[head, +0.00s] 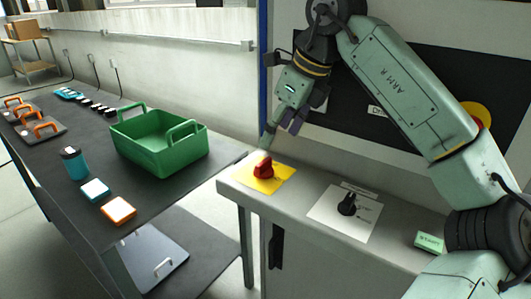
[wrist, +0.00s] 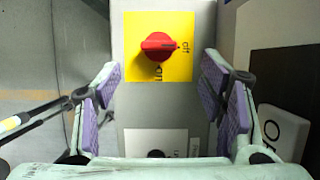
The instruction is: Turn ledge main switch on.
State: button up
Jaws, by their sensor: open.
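The main switch is a red rotary knob (head: 265,166) on a yellow plate (head: 284,173), near the left end of the grey ledge (head: 315,188). In the wrist view the red knob (wrist: 158,45) sits at the top centre on the yellow plate (wrist: 135,68). Its handle lies sideways, with its marked end towards "off" on the right; "on" is printed below it. My gripper (head: 292,122) is above the ledge, just up and right of the knob. In the wrist view my gripper (wrist: 161,68) is open and empty, its purple pads apart on either side, not touching the knob.
A black knob (head: 347,203) on a white plate (head: 328,217) is right of the switch. A green block (head: 430,242) lies farther right on the ledge. A dark panel (head: 345,110) stands behind. A green crate (head: 150,160) is on the left table.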

aim_at(265, 161)
jog(key=p+x, duration=0.1)
jog(key=x, duration=0.8)
jog(key=shift+p, duration=0.4)
jog(key=shift+c, duration=0.3)
jog(key=c, duration=1.1)
